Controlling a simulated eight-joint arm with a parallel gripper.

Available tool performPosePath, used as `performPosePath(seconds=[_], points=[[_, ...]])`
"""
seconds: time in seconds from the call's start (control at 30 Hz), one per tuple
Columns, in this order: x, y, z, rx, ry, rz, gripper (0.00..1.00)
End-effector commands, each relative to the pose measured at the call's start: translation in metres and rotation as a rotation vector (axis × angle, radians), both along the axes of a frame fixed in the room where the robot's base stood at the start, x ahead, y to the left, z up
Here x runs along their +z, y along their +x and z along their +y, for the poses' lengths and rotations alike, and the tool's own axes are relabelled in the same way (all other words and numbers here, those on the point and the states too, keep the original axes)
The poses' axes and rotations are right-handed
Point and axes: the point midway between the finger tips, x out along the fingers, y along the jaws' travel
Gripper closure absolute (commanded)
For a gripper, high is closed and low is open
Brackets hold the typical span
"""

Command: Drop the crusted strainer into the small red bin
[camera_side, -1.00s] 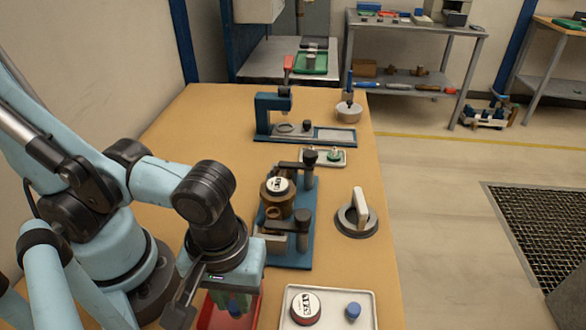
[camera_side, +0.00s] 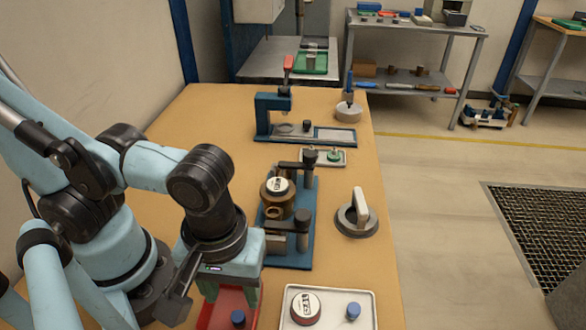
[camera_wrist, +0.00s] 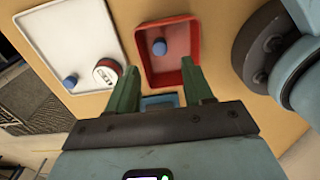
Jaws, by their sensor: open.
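The small red bin (camera_side: 226,299) is below my gripper at the bottom of the side view. In the wrist view the red bin (camera_wrist: 171,22) is seen from above. A small blue round piece (camera_wrist: 159,47), which looks like the strainer, lies inside it, and shows in the side view too (camera_side: 238,317). Any crust is too small to make out. My gripper (camera_side: 231,290) is open over the bin, its green fingers (camera_wrist: 163,80) apart and empty. The blue piece is clear of both fingers.
A white tray (camera_side: 365,299) beside the bin holds a red-and-white meter (camera_side: 306,308) and another blue piece (camera_side: 353,311). A blue fixture with a brass meter (camera_side: 277,198) stands behind. A grey ring with a handle (camera_side: 357,220) is to its right.

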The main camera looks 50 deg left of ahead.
Motion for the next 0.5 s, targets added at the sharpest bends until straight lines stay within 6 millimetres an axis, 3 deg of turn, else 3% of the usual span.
performPosePath(seconds=[0.5], points=[[0.064,0.000,0.000,0.000,0.000,0.000,0.49]])
